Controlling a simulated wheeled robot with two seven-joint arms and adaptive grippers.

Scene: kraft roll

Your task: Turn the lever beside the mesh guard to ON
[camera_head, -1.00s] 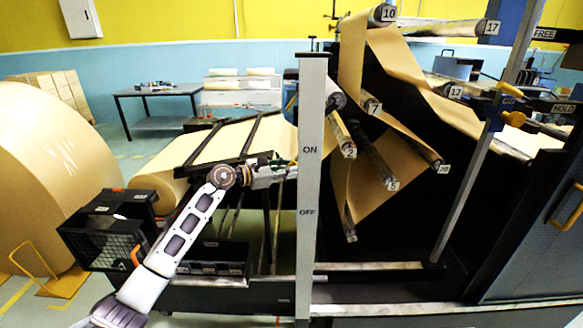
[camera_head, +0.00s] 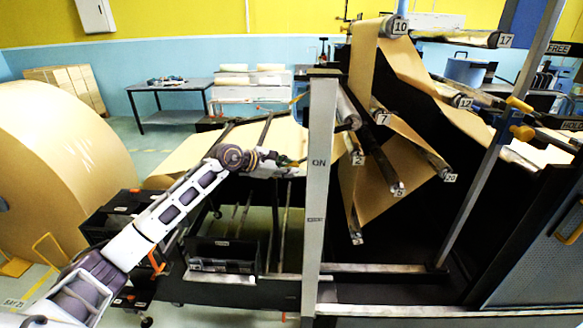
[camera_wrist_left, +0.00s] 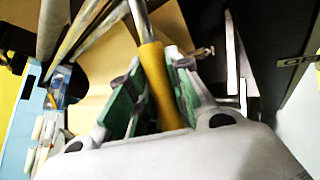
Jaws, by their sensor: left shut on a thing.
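The lever shows in the left wrist view as a yellow grip (camera_wrist_left: 160,85) on a grey metal rod. My left gripper (camera_head: 284,161) is shut on this grip, with green-padded fingers on both sides. In the head view the gripper is just left of the pale upright post (camera_head: 318,240), near the height of its ON label (camera_head: 319,163). The second label, lower on the post, is blurred. The lever is too small to make out in the head view. A blue-grey mesh panel (camera_head: 540,265) stands at the far right. My right gripper is not in view.
Numbered rollers and a kraft paper web (camera_head: 375,185) lie right of the post. A large kraft roll (camera_head: 60,165) stands at the left. A dark table (camera_head: 170,88) is at the back. Dark machine framing lies below my left arm.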

